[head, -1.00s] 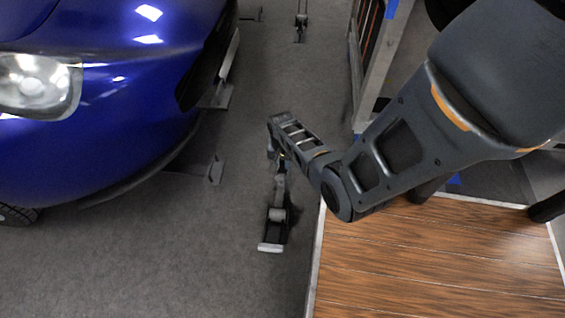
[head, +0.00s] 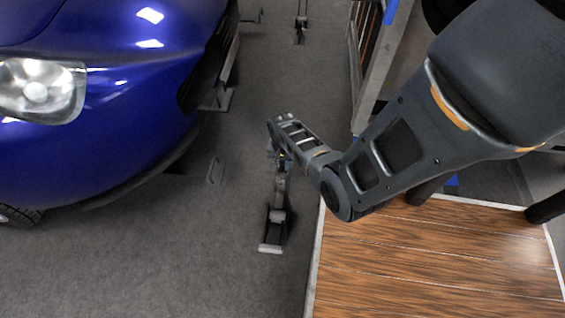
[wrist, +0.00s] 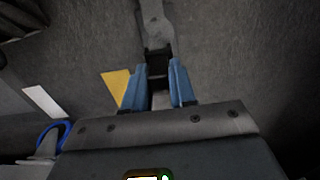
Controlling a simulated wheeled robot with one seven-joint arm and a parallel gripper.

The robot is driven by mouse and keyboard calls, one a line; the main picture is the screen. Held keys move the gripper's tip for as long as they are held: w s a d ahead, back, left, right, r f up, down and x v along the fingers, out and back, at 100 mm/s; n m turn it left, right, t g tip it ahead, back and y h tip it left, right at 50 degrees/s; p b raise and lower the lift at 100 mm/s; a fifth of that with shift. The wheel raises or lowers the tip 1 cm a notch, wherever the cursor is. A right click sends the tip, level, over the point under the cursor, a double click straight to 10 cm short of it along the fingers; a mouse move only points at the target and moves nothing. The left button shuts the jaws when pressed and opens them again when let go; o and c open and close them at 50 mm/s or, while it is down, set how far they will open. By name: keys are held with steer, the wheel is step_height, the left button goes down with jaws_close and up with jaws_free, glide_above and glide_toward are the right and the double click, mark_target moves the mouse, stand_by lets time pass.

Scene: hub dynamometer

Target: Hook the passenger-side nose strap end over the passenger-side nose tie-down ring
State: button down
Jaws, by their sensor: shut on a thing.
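My gripper (wrist: 158,85) has two blue fingers closed on a dark piece that continues into a grey strap-like part (wrist: 154,18); I take this to be the nose strap end. In the head view my gripper (head: 279,152) hangs low over the grey floor, right of the blue car's nose. Below it a grey piece runs down to a dark ratchet-like fitting (head: 275,222) with a pale end on the floor. A blue loop (wrist: 50,136) shows at lower left in the wrist view, apart from the fingers; I cannot tell whether it is the tie-down ring.
The blue car (head: 100,100) fills the left. A wood-topped platform (head: 430,260) stands at lower right, beside a metal frame (head: 370,70). A small upright plate (head: 215,170) stands near the car's nose. Yellow (wrist: 116,86) and white (wrist: 42,99) patches lie at left in the wrist view.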

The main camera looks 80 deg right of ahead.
steer(key=shift+r+p, duration=1.55)
steer(key=shift+r, duration=0.15)
